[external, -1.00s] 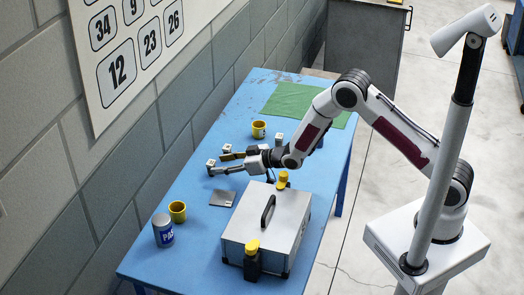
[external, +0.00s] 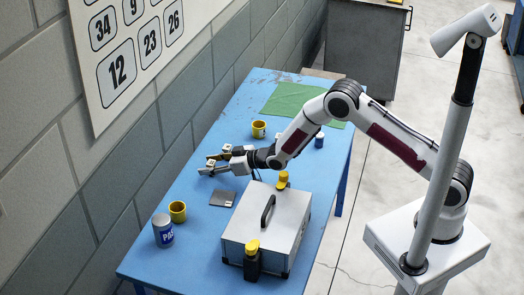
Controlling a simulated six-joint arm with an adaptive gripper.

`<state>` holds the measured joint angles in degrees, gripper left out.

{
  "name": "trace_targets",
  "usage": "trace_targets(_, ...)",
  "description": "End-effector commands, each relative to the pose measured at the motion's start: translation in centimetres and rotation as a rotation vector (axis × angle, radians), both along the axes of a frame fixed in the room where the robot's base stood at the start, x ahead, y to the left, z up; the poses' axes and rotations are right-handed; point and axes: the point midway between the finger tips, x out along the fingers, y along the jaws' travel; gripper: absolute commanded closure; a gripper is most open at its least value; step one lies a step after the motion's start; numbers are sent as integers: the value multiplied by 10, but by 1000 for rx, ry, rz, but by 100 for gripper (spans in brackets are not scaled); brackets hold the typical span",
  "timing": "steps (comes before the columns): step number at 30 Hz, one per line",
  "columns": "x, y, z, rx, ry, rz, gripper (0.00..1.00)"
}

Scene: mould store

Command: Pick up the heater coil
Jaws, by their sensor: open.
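My gripper (external: 206,164) is open, low over the far left part of the blue table (external: 190,262), with its fingers pointing left toward the wall. A small pale block (external: 211,162) shows between or just below the fingers; I cannot tell whether they touch it. A second small pale block (external: 227,147) is just behind the upper finger. I cannot make out a heater coil for certain at this size. The fingers and wrist hide part of the tabletop there.
A grey case (external: 255,222) with a black handle stands in front of my gripper.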

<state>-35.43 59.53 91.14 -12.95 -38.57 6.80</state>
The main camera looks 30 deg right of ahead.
Motion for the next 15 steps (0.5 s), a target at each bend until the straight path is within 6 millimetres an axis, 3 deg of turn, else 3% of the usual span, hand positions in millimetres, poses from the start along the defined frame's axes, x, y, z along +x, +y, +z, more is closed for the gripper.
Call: trace_targets(15, 0, 0, 0, 1, -1, 0, 60)
